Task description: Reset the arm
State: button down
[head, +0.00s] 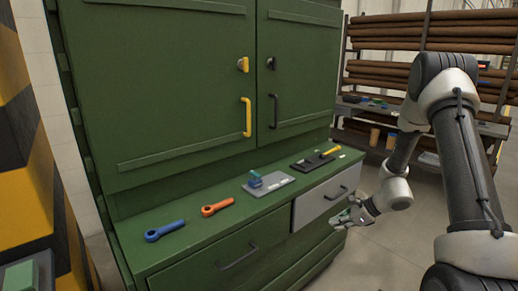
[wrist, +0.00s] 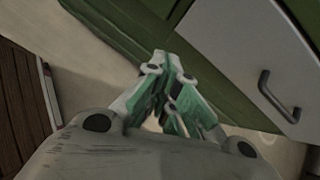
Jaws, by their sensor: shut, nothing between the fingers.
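My arm (head: 465,150) reaches in from the right in the head view. My gripper (head: 347,219) hangs in front of the right end of a green cabinet (head: 150,80), near its grey drawer (head: 322,197). In the wrist view, my gripper (wrist: 168,62) has its green-lined fingers together with nothing between them. The grey drawer (wrist: 230,40) and its dark handle (wrist: 278,97) lie to the right of the fingers in that view. I cannot tell whether the fingers touch the cabinet.
On the cabinet's ledge lie a blue wrench (head: 165,231), an orange wrench (head: 218,207), a grey plate with a blue-green part (head: 268,183) and a black tray (head: 312,161). A rack of brown rolls (head: 430,45) stands behind. A striped pillar (head: 25,150) is at left.

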jog(key=s+d+r+n+h, duration=0.2)
jog(key=s+r+n+h, duration=0.1)
jog(key=s+r+n, duration=0.8)
jog(key=s+d+r+n+h, duration=0.2)
jog(key=s+r+n, duration=1)
jog(key=s+r, duration=0.9)
notch_tip(320, 180, up, 2)
jog(key=shift+d+r+g+h, duration=0.2)
jog(key=shift+g+h, duration=0.1)
jog(key=shift+h, duration=0.6)
